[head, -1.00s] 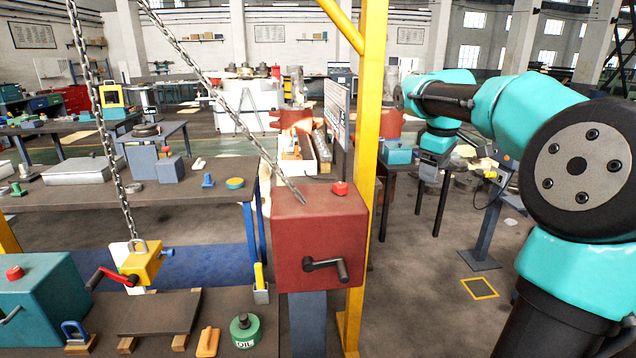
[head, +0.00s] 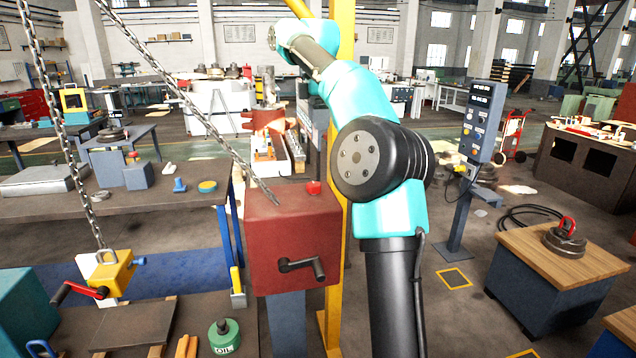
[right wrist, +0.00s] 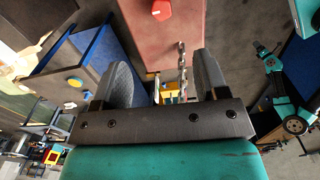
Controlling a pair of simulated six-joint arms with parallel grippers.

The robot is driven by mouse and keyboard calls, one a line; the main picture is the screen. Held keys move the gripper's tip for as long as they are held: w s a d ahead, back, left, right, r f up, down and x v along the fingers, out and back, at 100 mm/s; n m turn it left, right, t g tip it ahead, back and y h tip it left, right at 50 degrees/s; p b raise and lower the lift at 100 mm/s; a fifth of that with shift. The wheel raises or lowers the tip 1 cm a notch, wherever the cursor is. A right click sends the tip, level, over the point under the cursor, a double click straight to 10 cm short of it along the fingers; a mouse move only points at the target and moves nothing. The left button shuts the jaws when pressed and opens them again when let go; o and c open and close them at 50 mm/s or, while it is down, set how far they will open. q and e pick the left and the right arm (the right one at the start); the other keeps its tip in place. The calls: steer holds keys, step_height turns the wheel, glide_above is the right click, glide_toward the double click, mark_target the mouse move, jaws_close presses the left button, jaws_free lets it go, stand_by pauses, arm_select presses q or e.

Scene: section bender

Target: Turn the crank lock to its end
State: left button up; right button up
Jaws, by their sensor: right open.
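A red box (head: 293,240) stands on a grey post near the middle of the head view. It has a dark crank handle (head: 303,267) on its front and a red button (head: 313,187) on top. A yellow block (head: 112,272) with a metal shackle hangs by the chain at the left, with a red crank handle (head: 82,292) on its side. My right gripper (right wrist: 165,78) is open in the right wrist view. The chain (right wrist: 182,68) shows between its fingers, and the red box top (right wrist: 145,35) lies beyond. My left gripper is out of view.
A yellow upright post (head: 330,318) stands just behind the red box. A second chain (head: 180,95) slants down to the box top. A bench with an oil can (head: 224,337) is at lower left. A control pedestal (head: 478,130) and a wood-topped block (head: 560,258) stand right.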

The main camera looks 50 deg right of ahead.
mark_target(314, 183)
steer(key=shift+w+a+r, duration=0.1)
steer(key=shift+w+a, duration=0.3)
steer(key=shift+a, duration=0.05)
steer(key=shift+f, duration=0.2)
step_height(314, 183, down, 17)
steer(key=shift+f, duration=0.1)
stand_by(0.8)
steer(key=c, duration=0.9)
